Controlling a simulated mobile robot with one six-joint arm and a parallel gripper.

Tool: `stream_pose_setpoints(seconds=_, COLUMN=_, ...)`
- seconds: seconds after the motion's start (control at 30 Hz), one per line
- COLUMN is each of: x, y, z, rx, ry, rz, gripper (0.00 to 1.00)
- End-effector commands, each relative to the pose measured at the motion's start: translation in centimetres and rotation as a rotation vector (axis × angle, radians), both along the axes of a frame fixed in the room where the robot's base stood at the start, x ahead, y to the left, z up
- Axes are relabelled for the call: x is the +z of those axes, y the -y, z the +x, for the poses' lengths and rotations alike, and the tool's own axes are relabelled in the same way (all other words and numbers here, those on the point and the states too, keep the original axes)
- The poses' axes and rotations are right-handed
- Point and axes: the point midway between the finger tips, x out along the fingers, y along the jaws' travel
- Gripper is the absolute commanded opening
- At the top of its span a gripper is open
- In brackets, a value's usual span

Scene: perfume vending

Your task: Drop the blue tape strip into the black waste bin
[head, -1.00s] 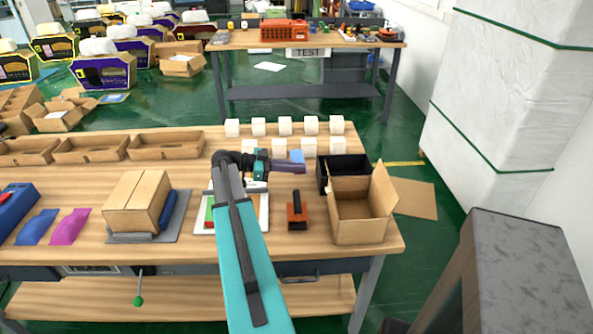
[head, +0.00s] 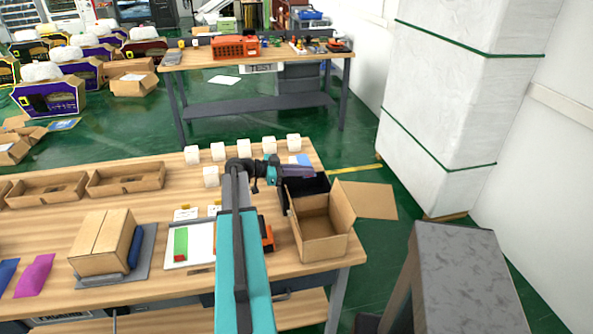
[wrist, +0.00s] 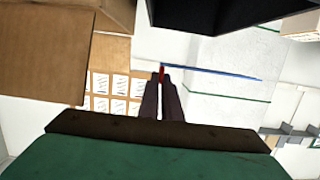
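The blue tape strip (head: 301,159) shows in the head view as a small blue patch just past the fingers. In the wrist view it is a thin blue line (wrist: 215,72), seen edge-on, running right from the fingertips. My gripper (head: 308,172) is shut on it; the fingers (wrist: 163,74) are close together in the wrist view. The black waste bin (head: 318,184) stands at the table's right end, partly hidden by the gripper and a cardboard box. The gripper appears above its far side. The dark bin (wrist: 225,12) also shows at the wrist view's top.
An open cardboard box (head: 322,232) stands right in front of the bin, its flap (head: 365,200) reaching right. White cubes (head: 243,147) stand behind the arm. A closed carton (head: 103,242) and cardboard trays (head: 125,179) are on the left. A tall white wrapped stack (head: 445,110) stands at right.

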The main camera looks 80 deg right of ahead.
Motion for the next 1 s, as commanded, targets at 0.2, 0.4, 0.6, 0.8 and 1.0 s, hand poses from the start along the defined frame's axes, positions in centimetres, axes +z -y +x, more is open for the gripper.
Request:
stream_pose_setpoints(seconds=0.2, x=0.0, y=0.0, z=0.0, rx=0.0, ry=0.0, rz=0.0, gripper=0.0)
stream_pose_setpoints(seconds=0.4, x=-0.2, y=0.0, z=0.0, rx=0.0, ry=0.0, rz=0.0, gripper=0.0)
stream_pose_setpoints(seconds=0.6, x=-1.1, y=0.0, z=0.1, rx=0.0, ry=-0.001, rz=0.002, gripper=0.0)
stream_pose_setpoints(seconds=0.8, x=-2.8, y=0.0, z=0.1, rx=0.001, ry=-0.001, rz=0.003, gripper=0.0)
stream_pose_setpoints(seconds=1.0, x=-4.5, y=0.1, z=0.1, rx=0.0, ry=-0.001, rz=0.002, gripper=0.0)
